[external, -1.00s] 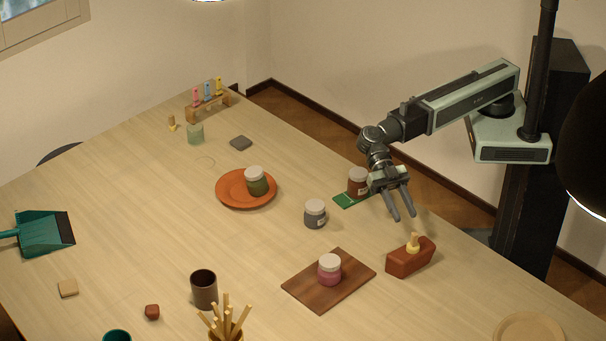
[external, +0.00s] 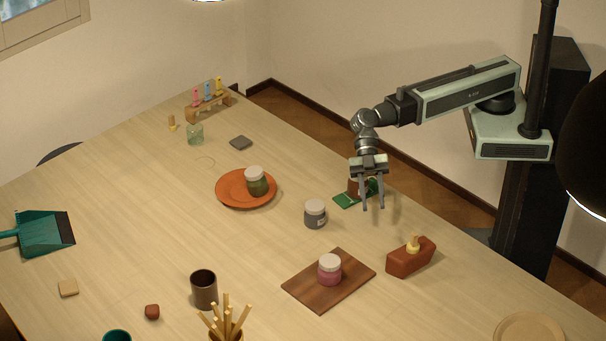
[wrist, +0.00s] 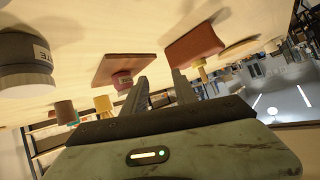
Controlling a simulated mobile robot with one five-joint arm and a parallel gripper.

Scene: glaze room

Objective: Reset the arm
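My gripper (external: 374,207) is above the right part of the table, in front of a brown jar (external: 353,188) on a green card (external: 344,201). Its two fingers are apart and point down in the external view, with nothing held between them. The gripper hides most of the brown jar, including its lid. In the wrist view, the open fingers (wrist: 160,88) reach into an upside-down view of the table.
A grey jar (external: 315,214) stands left of my gripper. A pink jar (external: 330,270) sits on a wooden board (external: 309,291). A reddish-brown block (external: 408,261) lies to the right. An olive jar (external: 257,185) stands on an orange plate (external: 232,199). Bare table separates these.

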